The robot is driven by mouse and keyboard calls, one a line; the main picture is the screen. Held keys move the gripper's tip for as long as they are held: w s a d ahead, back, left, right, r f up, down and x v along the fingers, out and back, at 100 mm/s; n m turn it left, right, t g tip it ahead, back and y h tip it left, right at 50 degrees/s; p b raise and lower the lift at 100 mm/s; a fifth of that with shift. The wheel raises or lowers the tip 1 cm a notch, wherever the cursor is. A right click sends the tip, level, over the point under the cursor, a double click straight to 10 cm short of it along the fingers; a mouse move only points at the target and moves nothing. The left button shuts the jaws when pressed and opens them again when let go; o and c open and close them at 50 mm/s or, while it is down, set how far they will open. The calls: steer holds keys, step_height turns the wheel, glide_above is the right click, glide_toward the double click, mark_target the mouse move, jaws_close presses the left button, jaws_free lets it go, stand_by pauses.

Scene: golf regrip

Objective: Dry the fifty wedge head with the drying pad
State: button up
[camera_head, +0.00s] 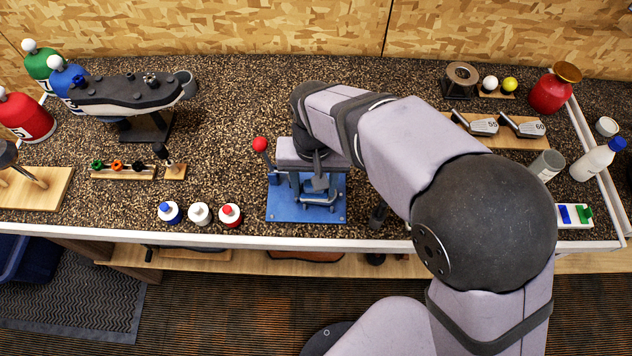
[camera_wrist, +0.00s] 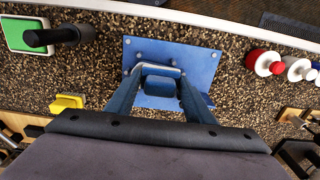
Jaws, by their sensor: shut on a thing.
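My gripper (camera_head: 318,183) is low over a blue base plate (camera_head: 280,208) on the counter. In the wrist view its two fingers (camera_wrist: 160,88) close around a small blue block (camera_wrist: 161,84), with a pale metal edge just beyond it. I cannot tell whether the block is the drying pad. The plate also shows in the wrist view (camera_wrist: 203,62). Grey metal parts show under the gripper, but I cannot tell whether the fifty wedge head is among them. Wedge heads marked 55 (camera_head: 484,126) and 60 (camera_head: 524,127) lie on a wooden rack (camera_head: 540,143); my arm hides part of it.
A red-knobbed lever (camera_head: 260,145) rises left of the plate. Several small bottles (camera_head: 199,213) stand at the front edge. A green pad (camera_wrist: 18,33) with a black handle and a yellow block (camera_wrist: 68,103) lie to one side. Open counter lies behind the plate.

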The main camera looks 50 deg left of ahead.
steer(key=shift+w+d+f, duration=0.2)
steer(key=shift+w+d, duration=0.6)
steer(key=shift+d, duration=0.1)
steer(key=shift+s, duration=0.1)
steer(key=shift+s+a+p, duration=0.3)
steer(key=shift+s+a, duration=0.45)
steer(key=shift+a, duration=0.1)
steer(key=shift+w+d+r, duration=0.15)
steer(key=shift+w+d, duration=0.25)
steer(key=shift+w, duration=0.1)
steer(key=shift+r+p, duration=0.2)
steer(key=shift+p, duration=0.1)
step_height(320, 180, up, 7)
steer(key=p, duration=0.6)
